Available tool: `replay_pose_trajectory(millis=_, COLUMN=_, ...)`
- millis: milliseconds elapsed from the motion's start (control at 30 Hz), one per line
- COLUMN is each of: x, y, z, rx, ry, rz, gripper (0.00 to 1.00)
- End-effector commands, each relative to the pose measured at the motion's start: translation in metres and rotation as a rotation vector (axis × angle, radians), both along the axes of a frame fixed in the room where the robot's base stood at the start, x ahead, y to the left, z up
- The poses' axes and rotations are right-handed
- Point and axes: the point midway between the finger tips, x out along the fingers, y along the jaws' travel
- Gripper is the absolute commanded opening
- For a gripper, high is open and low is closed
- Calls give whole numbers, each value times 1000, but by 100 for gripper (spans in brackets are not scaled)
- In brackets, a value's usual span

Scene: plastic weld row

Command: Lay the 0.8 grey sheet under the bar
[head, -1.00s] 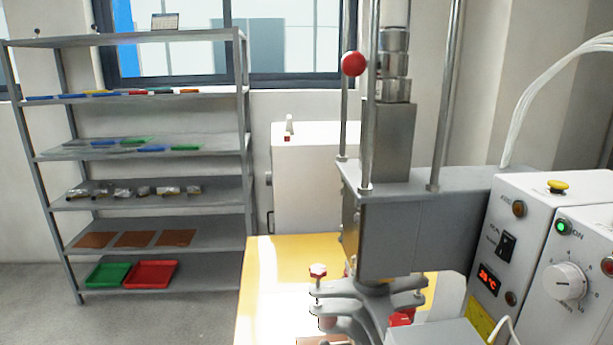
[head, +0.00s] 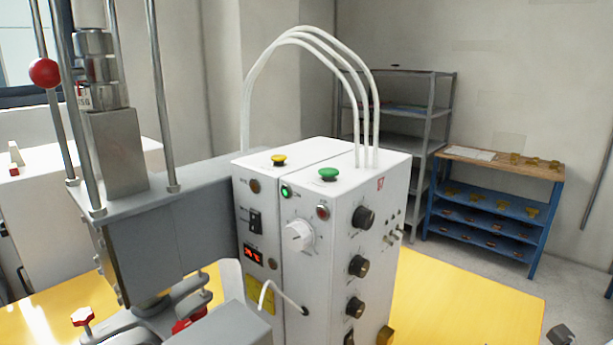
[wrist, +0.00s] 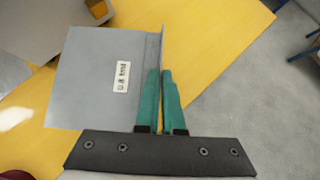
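The grey sheet (wrist: 95,75) shows in the wrist view, flat and broad, with a small white label that appears upside down and is hard to read. A thin upright lip runs along its right edge. My gripper (wrist: 163,72) has two green fingers close together around that lip, shut on the sheet. The sheet is over or near a yellow table top. In the head view the welding machine's grey press head (head: 165,245) stands at the left. Its bar cannot be made out, and my gripper and the sheet are not seen there.
A white control box (head: 340,240) with knobs, buttons and arching white cables stands right of the press. The yellow table (head: 440,305) is clear at its right end. A blue workbench (head: 490,215) and a grey shelf (head: 440,120) stand behind on the right.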

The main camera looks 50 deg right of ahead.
Motion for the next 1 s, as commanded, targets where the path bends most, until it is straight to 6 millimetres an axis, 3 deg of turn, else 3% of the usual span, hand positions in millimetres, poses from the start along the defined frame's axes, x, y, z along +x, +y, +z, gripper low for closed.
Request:
replay_pose_trajectory(millis=233, x=-15, y=18, z=-63, rx=6, ry=-3, rz=6, gripper=0)
replay_pose_trajectory(millis=467, x=-24, y=34, z=-102, rx=3, ry=-2, rz=5, gripper=0)
replay_pose_trajectory(millis=600, x=-8, y=25, z=-113, rx=1, ry=1, rz=11, gripper=0)
replay_pose_trajectory(millis=867, x=12, y=10, z=-118, rx=-2, ry=2, rz=11, gripper=0)
replay_pose_trajectory(millis=967, x=17, y=-2, z=-93, rx=-10, ry=5, rz=16, gripper=0)
replay_pose_trajectory(millis=1000, x=21, y=-9, z=-74, rx=-13, ry=7, rz=20, gripper=0)
